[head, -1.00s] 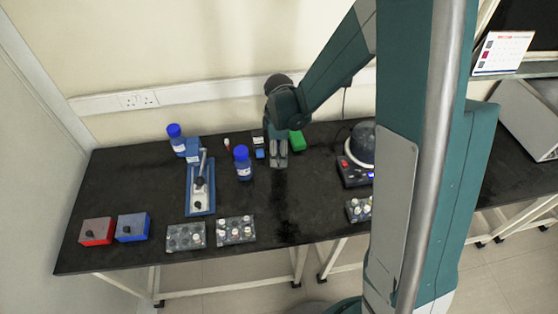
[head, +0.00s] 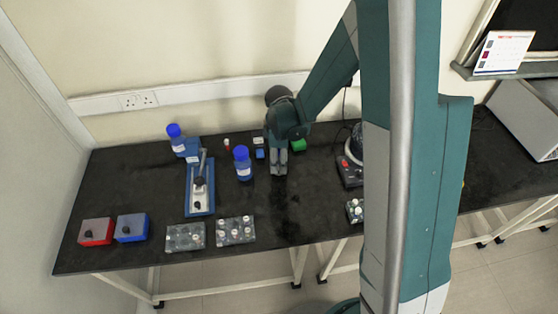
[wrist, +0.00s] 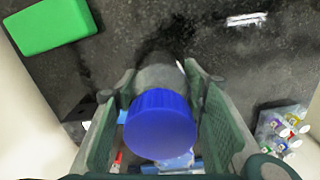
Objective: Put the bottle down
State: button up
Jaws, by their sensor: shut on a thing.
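My gripper (head: 279,172) is low over the middle of the black bench, pointing down. In the wrist view my gripper (wrist: 160,85) is shut on a bottle with a ribbed blue cap (wrist: 160,124). The cap faces the camera, and the greyish body lies beyond it between the two fingers. In the head view the held bottle cannot be made out at the fingers. I cannot tell whether its base touches the bench.
A blue-capped bottle (head: 243,165) stands just left of my gripper, another (head: 176,140) at the back left. A green box (head: 298,144) lies behind. Vial racks (head: 236,231) stand at the front. Bare bench (head: 305,195) lies front right of my gripper.

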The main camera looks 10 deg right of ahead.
jog(key=shift+f, duration=0.15)
jog(key=o, duration=1.2)
jog(key=shift+c, duration=0.2)
jog(key=shift+r+p, duration=0.65)
jog(key=shift+r, duration=5.5)
